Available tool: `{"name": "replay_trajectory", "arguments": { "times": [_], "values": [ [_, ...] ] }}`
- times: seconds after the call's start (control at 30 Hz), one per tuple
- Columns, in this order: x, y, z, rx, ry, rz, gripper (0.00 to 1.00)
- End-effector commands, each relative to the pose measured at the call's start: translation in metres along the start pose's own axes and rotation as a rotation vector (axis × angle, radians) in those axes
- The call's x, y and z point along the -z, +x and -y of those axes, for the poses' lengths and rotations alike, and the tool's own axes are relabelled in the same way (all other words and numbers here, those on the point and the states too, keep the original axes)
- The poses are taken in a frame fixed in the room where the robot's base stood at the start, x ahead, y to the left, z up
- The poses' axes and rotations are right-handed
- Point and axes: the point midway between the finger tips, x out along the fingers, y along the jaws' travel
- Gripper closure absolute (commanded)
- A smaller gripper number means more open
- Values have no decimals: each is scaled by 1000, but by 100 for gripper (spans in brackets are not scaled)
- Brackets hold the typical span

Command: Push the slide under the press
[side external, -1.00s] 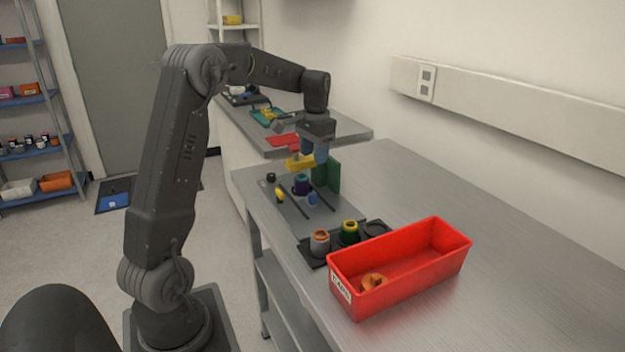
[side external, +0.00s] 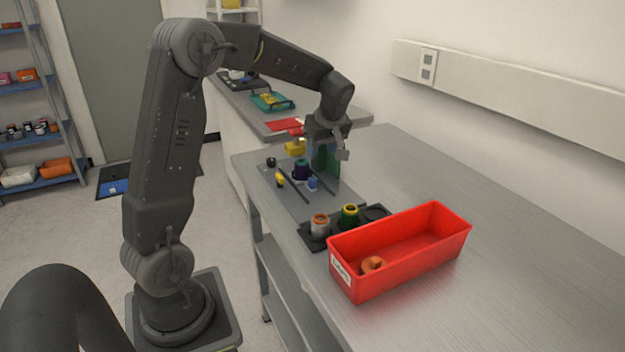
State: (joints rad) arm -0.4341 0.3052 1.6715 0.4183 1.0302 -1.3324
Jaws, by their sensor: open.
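A grey plate (side external: 295,203) on the bench carries two dark rails. A dark purple ring-shaped part (side external: 301,171) stands between them, with a small blue block (side external: 312,184) beside it. I cannot tell which of these parts is the slide. A yellow head (side external: 295,147) stands above the far end of the plate, apparently part of the press, with a green upright panel (side external: 326,163) to its right. My gripper (side external: 328,150) is open, tilted, over the panel's top. It hides part of the press; I cannot tell whether it touches anything.
A black holder with an orange-rimmed grey cup (side external: 320,224) and a yellow-green cup (side external: 350,215) lies nearer. A red bin (side external: 400,262) contains an orange part (side external: 372,264). A yellow knob (side external: 280,180) and a black knob (side external: 271,161) stand left. Bench space at right is clear.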

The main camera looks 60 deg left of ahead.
Motion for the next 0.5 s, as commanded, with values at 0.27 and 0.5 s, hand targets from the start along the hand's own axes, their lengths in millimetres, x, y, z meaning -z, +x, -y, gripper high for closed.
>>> {"name": "replay_trajectory", "arguments": {
  "times": [0.27, 0.5],
  "values": [
    [-1, 55, 1, 7, 2, 5, 53],
    [-1, 101, 1, 5, 3, 4, 53]
  ]
}}
